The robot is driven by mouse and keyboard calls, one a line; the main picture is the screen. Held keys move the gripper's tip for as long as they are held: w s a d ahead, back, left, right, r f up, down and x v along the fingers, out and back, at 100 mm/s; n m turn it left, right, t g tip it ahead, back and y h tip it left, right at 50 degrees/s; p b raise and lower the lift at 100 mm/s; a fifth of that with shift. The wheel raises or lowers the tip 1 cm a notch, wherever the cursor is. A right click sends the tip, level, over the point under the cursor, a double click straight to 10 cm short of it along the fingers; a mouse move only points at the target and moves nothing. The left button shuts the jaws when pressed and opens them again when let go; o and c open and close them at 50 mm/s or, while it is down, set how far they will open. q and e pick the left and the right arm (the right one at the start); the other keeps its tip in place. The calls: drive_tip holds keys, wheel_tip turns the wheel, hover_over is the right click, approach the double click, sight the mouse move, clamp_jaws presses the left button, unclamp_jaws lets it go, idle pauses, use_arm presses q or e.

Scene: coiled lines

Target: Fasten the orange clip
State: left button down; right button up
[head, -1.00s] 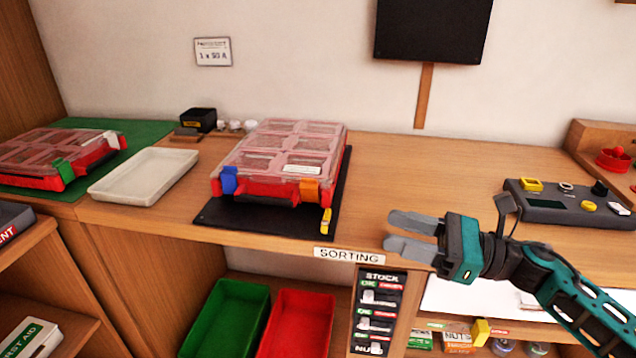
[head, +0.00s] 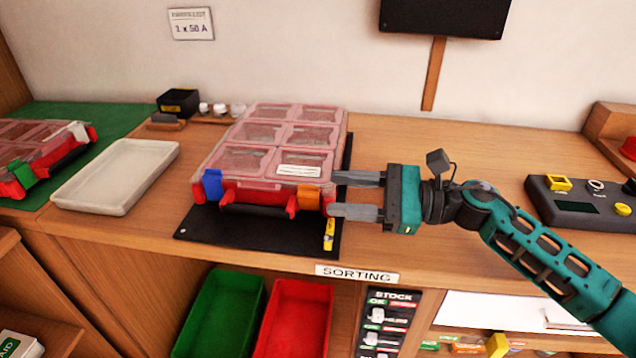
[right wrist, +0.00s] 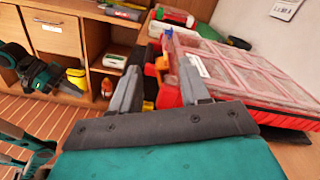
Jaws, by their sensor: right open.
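The red organizer case (head: 258,194) with a clear pinkish lid stands on a black mat (head: 195,222). The orange clip (head: 308,197) is at the right end of its front edge, and a blue clip (head: 212,184) is at the left end. In the right wrist view the orange clip (right wrist: 162,63) appears to stick out from the case; I cannot tell if it is latched. My right gripper (head: 334,194) is open, its fingers pointing left, tips at the case's front right corner, close to the orange clip. Contact is unclear. My left gripper is not seen in the head view.
A white tray (head: 70,200) and a second red case (head: 30,150) on a green mat stand to the left. A small yellow item (head: 329,234) lies on the black mat. A grey control box (head: 580,207) is at the right. The wooden counter behind my right arm is clear.

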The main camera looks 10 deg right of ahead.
sight(318, 196)
drive_tip(key=shift+p+x, duration=0.3)
drive_tip(key=shift+x, duration=2.05)
